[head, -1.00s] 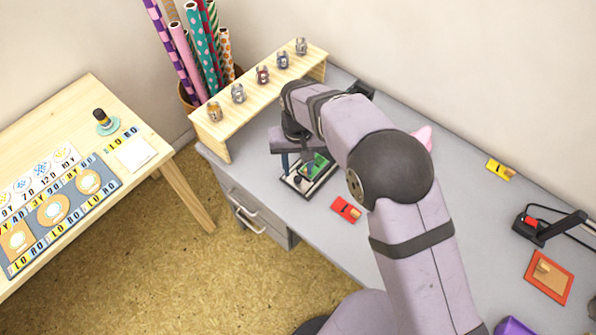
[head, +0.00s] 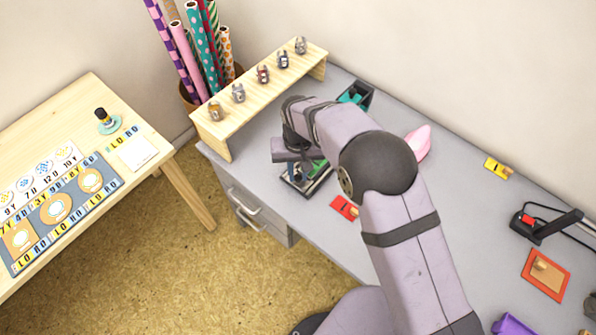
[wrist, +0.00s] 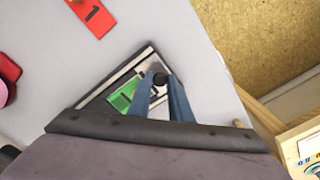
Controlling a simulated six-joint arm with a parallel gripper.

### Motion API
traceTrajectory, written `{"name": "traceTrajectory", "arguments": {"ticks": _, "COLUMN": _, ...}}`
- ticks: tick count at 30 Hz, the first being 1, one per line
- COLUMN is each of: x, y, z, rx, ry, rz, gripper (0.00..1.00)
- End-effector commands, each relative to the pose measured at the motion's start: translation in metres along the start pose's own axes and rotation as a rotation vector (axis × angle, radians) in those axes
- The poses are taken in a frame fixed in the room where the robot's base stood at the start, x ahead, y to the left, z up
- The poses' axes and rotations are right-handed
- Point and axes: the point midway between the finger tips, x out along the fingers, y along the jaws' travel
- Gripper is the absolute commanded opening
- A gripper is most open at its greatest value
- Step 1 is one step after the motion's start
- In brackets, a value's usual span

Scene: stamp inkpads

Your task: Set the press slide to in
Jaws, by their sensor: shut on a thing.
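The press (head: 319,184) is a flat dark-framed device with a green part, lying on the grey desk beside the wooden shelf, largely covered by my gripper in the head view. In the wrist view the press (wrist: 121,100) shows its green panel, pale border and a small dark round knob (wrist: 158,75). My gripper (wrist: 160,80) points down over it, its two blue fingers on either side of the knob and shut on it. In the head view my gripper (head: 291,172) is low over the press. How far the slide sits in or out is hidden.
A red card (head: 344,207) lies just right of the press. A black holder (head: 357,95) and a pink object (head: 419,142) lie further back. The desk's front edge is near.

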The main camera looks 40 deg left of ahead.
Motion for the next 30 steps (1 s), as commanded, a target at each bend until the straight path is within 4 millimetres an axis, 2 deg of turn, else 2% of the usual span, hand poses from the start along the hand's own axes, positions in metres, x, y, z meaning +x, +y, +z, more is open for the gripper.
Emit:
{"name": "traceTrajectory", "arguments": {"ticks": 12, "x": 0.000, "y": 0.031, "z": -0.032, "rx": 0.002, "ry": 0.003, "rz": -0.001, "gripper": 0.00}}
{"name": "traceTrajectory", "arguments": {"ticks": 20, "x": -0.001, "y": 0.032, "z": -0.033, "rx": 0.000, "ry": 0.003, "rz": -0.001, "gripper": 0.00}}
{"name": "traceTrajectory", "arguments": {"ticks": 21, "x": -0.001, "y": 0.032, "z": -0.033, "rx": 0.000, "ry": 0.003, "rz": -0.001, "gripper": 0.20}}
{"name": "traceTrajectory", "arguments": {"ticks": 23, "x": -0.001, "y": 0.031, "z": -0.032, "rx": 0.000, "ry": 0.003, "rz": -0.001, "gripper": 0.35}}
{"name": "traceTrajectory", "arguments": {"ticks": 30, "x": -0.001, "y": 0.031, "z": -0.032, "rx": 0.000, "ry": 0.001, "rz": 0.000, "gripper": 0.37}}
